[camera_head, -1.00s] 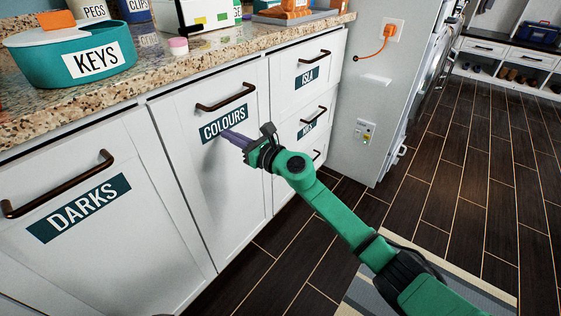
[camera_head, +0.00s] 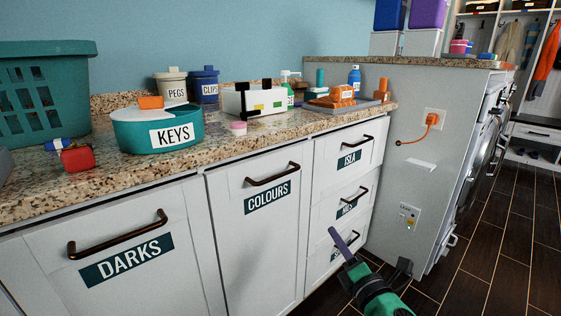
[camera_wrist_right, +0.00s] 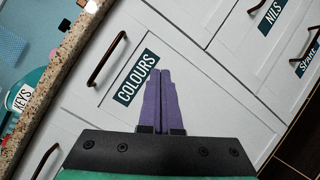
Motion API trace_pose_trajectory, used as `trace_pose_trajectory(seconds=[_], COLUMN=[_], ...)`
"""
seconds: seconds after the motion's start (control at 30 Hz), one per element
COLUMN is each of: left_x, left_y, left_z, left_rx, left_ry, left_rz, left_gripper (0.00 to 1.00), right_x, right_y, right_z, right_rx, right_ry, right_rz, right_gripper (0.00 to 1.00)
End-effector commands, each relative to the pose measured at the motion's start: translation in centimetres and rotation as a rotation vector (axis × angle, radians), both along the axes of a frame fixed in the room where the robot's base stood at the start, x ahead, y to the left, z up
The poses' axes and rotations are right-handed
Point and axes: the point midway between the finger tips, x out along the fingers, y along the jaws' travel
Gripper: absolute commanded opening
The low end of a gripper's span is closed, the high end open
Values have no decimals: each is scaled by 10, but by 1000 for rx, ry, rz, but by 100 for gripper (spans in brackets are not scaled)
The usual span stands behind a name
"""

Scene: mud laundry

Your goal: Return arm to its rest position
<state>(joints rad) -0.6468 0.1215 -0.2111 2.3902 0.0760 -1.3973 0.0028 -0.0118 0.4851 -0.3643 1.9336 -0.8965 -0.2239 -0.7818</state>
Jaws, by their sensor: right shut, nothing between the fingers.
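My right gripper (camera_head: 344,242) is low at the right of the middle in the head view, in front of the lower drawers. Its purple fingers are together and hold nothing. In the right wrist view the gripper (camera_wrist_right: 160,75) points at the white front marked COLOURS (camera_wrist_right: 128,62), with its fingertips just beside the label. I cannot tell whether the fingers touch the front. My left gripper is not in view.
White cupboard fronts with dark handles, DARKS (camera_head: 150,220) and COLOURS (camera_head: 225,235), stand under the speckled counter (camera_head: 60,195). On it are a teal KEYS tub (camera_head: 135,138), a teal basket (camera_head: 40,140) and other items. Dark floor (camera_head: 480,260) lies open at the right.

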Motion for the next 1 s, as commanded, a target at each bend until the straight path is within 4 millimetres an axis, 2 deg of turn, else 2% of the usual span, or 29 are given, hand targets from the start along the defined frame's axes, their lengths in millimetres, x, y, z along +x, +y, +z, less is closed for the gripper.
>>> trace_pose_trajectory(seconds=[0.03,0.1,0.13,0.2,0.23,0.3,0.4,0.5,0.67,0.73,0.87,1.0], left_x=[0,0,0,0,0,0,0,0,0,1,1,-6], left_y=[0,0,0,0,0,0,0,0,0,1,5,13], left_z=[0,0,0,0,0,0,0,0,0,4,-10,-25], left_rx=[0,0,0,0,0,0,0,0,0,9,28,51], left_ry=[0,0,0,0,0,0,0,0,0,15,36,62], left_rz=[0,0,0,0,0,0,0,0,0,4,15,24], left_gripper=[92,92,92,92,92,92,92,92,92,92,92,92], right_x=[-13,-36,-48,-78,-90,-119,-158,-196,-255,-257,-256,-263], right_y=[-28,-56,-63,-70,-71,-69,-61,-50,-29,-28,-33,-41], right_z=[-36,-88,-109,-151,-165,-194,-224,-245,-265,-262,-276,-291], right_rx=[321,674,792,1013,1086,1232,1391,1515,1663,1666,1648,1626], right_ry=[186,408,489,653,712,836,987,1120,1318,1332,1319,1308], right_rz=[-132,-307,-373,-513,-566,-677,-822,-957,-1165,-1203,-1237,-1279], right_gripper=[0,0,0,0,0,0,0,0,0,0,0,0])
